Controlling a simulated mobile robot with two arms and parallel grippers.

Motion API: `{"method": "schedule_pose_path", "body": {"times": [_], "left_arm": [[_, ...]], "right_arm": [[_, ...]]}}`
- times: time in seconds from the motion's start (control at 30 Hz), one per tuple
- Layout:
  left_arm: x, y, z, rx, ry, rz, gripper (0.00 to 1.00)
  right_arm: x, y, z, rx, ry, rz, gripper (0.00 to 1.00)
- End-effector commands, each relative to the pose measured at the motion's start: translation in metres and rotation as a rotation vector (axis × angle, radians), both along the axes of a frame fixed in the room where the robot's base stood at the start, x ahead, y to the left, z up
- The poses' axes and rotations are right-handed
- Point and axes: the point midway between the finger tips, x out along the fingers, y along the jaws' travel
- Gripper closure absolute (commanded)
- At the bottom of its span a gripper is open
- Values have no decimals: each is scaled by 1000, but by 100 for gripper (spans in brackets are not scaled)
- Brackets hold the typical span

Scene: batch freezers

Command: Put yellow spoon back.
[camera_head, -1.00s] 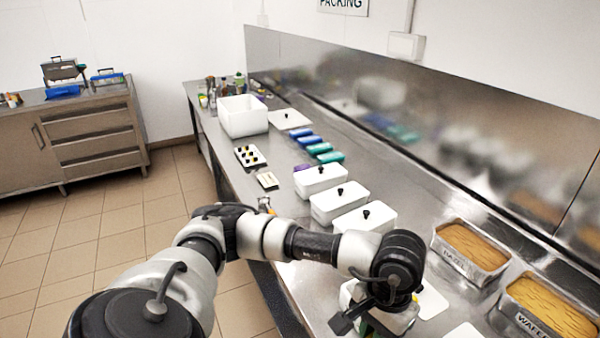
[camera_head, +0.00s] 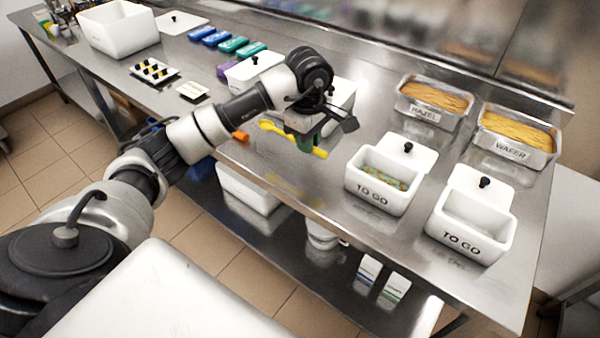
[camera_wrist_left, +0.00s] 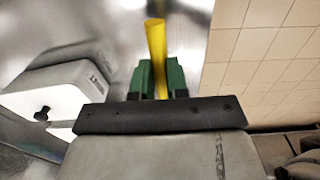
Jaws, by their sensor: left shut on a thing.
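The yellow spoon (camera_head: 315,151) is held in my left gripper (camera_head: 306,142), above the front part of the steel table, with yellow showing on both sides of the green fingers. In the left wrist view the spoon's yellow shaft (camera_wrist_left: 156,45) stands up between the two green fingers of the gripper (camera_wrist_left: 158,78), which are shut on it. Part of the spoon is hidden by the gripper. My right gripper is in neither view.
Two white TO GO boxes (camera_head: 376,196) (camera_head: 466,234) stand at the right, lids tilted. Metal trays labelled HAZEL (camera_head: 427,116) and WAFER (camera_head: 511,150) are behind them. Lidded white boxes (camera_head: 247,75) stand behind my left arm. An orange item (camera_head: 241,136) lies near the front edge.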

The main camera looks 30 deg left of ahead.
Motion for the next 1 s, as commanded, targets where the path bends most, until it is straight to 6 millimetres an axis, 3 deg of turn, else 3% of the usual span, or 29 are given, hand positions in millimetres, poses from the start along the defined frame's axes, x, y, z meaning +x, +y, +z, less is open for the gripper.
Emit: {"method": "schedule_pose_path", "body": {"times": [0.2, 0.6, 1.0], "left_arm": [[-1, -1, -37, -1, 4, -3, 100], [-1, -1, -80, -1, 3, -4, 100], [-1, 0, -88, 1, 0, -6, 100]], "right_arm": [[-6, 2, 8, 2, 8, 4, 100], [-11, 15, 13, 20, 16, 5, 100], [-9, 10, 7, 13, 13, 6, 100]]}}
